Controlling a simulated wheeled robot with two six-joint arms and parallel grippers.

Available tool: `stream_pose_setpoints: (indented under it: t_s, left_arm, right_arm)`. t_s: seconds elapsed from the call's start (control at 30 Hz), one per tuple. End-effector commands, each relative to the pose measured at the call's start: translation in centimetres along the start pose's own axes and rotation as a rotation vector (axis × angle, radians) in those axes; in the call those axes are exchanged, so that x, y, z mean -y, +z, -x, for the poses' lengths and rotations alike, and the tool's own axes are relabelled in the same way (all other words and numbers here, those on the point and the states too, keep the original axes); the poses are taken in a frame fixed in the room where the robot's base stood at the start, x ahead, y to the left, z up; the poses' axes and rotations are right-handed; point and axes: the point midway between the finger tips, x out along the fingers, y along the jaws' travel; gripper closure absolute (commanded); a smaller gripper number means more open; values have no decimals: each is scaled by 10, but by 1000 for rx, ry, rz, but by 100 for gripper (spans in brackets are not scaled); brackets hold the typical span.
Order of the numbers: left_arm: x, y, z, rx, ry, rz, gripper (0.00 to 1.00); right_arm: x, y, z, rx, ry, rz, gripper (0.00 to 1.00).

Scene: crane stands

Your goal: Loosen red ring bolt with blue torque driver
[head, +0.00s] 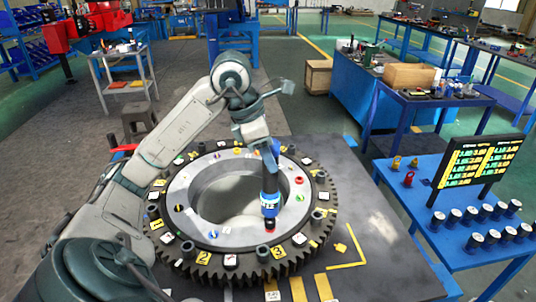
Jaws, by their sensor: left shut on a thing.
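My left gripper (267,147) is shut on the blue torque driver (270,203). It holds the driver roughly upright over the near right part of the silver ring. The driver has blue and dark bands, and its lower end points down. A small red bolt (270,231) shows at the driver's lower end; I cannot tell whether they touch. Another red spot (299,180) sits on the ring farther right. The silver ring (207,232) lies inside a dark toothed gear ring (322,232). My right gripper is not in view.
The gear lies on a dark table (372,262) with yellow marks. Numbered tags and dark posts stand around the gear. At right, a blue table (437,232) carries a display board (478,165) and several dark cylinders. The dark table's right side is mostly clear.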

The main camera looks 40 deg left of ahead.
Motion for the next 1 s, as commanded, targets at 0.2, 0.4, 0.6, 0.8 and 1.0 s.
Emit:
stream_pose_setpoints:
  t_s: [0.2,0.4,0.6,0.8,1.0]
  left_arm:
    - [0,6,17,3,1,0,100]
    - [0,11,29,3,2,0,100]
    - [0,14,37,3,2,0,100]
    - [0,14,37,3,2,0,100]
    - [0,12,32,3,2,0,100]
  right_arm:
    - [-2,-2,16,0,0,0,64]
    - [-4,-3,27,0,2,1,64]
    - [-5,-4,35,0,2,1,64]
    - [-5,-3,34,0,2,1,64]
    - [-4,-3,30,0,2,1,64]
